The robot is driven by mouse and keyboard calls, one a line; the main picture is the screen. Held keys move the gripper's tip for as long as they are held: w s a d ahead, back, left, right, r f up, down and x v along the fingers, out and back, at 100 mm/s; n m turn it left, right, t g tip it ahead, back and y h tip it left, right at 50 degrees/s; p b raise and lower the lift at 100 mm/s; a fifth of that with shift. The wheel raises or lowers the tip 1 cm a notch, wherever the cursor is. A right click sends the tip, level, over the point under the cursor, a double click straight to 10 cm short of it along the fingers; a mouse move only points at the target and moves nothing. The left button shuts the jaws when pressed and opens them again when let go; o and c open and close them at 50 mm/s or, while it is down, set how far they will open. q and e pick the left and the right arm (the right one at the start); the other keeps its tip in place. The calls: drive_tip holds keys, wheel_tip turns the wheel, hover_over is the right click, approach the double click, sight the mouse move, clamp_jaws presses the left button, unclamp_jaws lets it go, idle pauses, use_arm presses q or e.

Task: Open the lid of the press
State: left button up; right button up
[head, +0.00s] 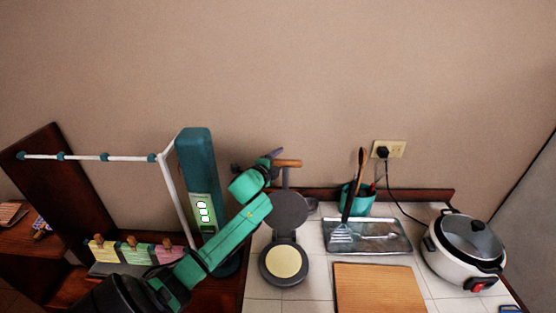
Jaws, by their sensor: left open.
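The press is dark grey and round, with a pale yellow lower plate (283,262) facing up on the tiled counter. Its lid (290,211) stands raised behind the plate, tilted up towards the wall. A wooden handle (288,163) shows at the top of the lid. My left arm, green and black, reaches in from the lower left. My left gripper (274,156) is open at the left end of the handle; whether it touches the handle I cannot tell. My right gripper is not in view.
A cutting board (378,290) lies right of the press. Behind it are a metal tray (396,247) with utensils and a teal utensil holder (358,198). A rice cooker (452,263) stands at the right. A teal column (196,165) stands left of my arm.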

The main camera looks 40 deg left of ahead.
use_arm(q)
drive_tip(key=shift+w+f, duration=0.1)
drive_tip(key=shift+f, duration=0.05)
clamp_jaws()
drive_tip(key=shift+f, duration=0.1)
idle(1.1)
